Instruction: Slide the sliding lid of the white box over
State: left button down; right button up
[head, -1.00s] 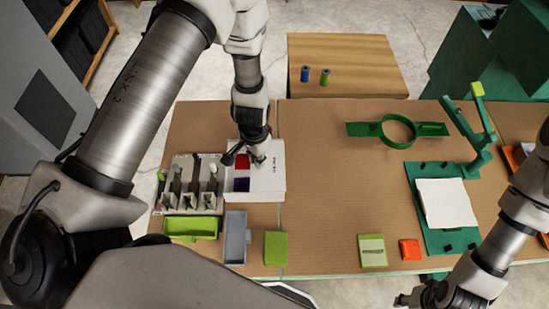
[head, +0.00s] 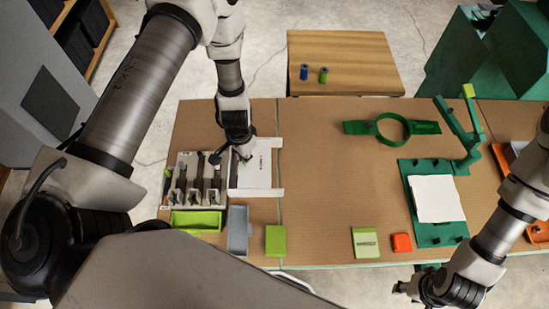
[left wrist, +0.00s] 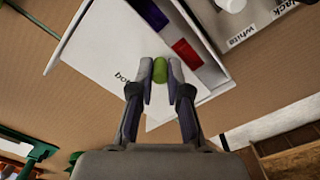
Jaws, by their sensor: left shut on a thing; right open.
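The white box (head: 280,193) stands on the cardboard-brown table, just right of the grey rack. Its white lid (head: 255,172) bears dark lettering and also shows in the left wrist view (left wrist: 108,65). My left gripper (head: 243,157) is over the lid's left part; in the left wrist view its fingers (left wrist: 160,78) are shut on a small green knob (left wrist: 160,68). There, a purple patch (left wrist: 150,14) and a red patch (left wrist: 187,53) show inside the box beside the lid. No coloured patch shows in the head view. My right gripper (head: 403,289) is open, low at the front, away from the box.
The grey rack (head: 190,198) with several slots stands close to the box's left side. A lime tray (head: 196,221), a grey tray (head: 238,230) and a green block (head: 276,240) sit in front. Free table lies right of the box.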

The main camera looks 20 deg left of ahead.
pick_arm(q)
jog(key=shift+s+a, duration=0.4)
jog(key=shift+a, duration=0.35)
jog(key=shift+s+a, duration=0.35)
jog(key=shift+a, duration=0.4)
jog(key=c, duration=1.3)
grip_release()
jog(key=shift+c, duration=0.2)
jog(key=shift+o, duration=1.1)
jog(key=shift+a, duration=0.1)
notch_tip(320, 180, up, 6)
notch_tip(320, 180, up, 4)
jog(key=shift+r, duration=0.1)
